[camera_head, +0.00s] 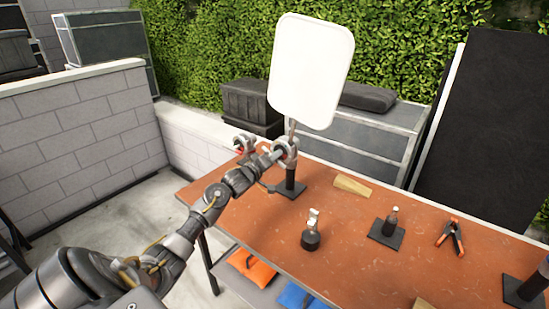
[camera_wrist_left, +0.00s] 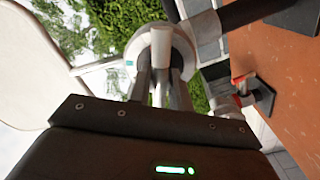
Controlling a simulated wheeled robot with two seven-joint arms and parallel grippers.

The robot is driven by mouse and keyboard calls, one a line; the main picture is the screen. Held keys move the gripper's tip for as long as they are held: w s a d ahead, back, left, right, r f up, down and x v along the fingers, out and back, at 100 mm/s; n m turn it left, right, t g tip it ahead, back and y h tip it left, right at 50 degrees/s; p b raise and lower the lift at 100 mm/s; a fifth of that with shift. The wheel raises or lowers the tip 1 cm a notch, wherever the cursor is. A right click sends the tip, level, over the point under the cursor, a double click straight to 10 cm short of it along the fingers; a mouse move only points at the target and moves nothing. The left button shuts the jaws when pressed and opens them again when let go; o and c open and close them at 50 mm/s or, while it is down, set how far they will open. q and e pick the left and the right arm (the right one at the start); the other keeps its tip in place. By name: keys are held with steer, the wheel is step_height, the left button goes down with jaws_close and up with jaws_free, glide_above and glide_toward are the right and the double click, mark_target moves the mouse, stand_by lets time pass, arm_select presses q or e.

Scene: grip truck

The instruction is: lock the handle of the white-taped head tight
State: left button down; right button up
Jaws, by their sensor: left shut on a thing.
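A pale grip head (camera_head: 286,148) sits on top of a dark post with a square base, at the table's far left, and it carries a large white board (camera_head: 312,70). In the left wrist view this round head (camera_wrist_left: 165,45) looks white-grey with a small teal mark. I cannot clearly tell white tape on it. Its pale handle (camera_wrist_left: 160,68) points toward my left wrist. My left gripper (camera_head: 271,158) is shut on the handle, with its fingers on either side. A second head with red (camera_head: 243,146) stands behind, left of the first. My right gripper is not in view.
Orange and blue bags lie on the shelf below.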

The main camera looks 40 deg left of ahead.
arm_select(q)
steer(key=m, duration=0.8)
steer(key=shift+f, duration=0.1)
steer(key=m+b, duration=0.1)
steer(key=m, duration=0.2)
steer(key=shift+m, duration=0.3)
steer(key=m+b, duration=0.1)
steer(key=m, duration=0.2)
steer(key=shift+m, duration=0.3)
steer(key=m+b, duration=0.2)
steer(key=m, duration=0.1)
steer(key=shift+m, duration=0.3)
steer(key=m+b, duration=0.1)
steer(key=m, duration=0.1)
steer(key=shift+m, duration=0.4)
steer(key=m+b, duration=0.2)
steer(key=m, duration=0.1)
steer(key=shift+m+b, duration=1.25)
steer(key=shift+m, duration=0.65)
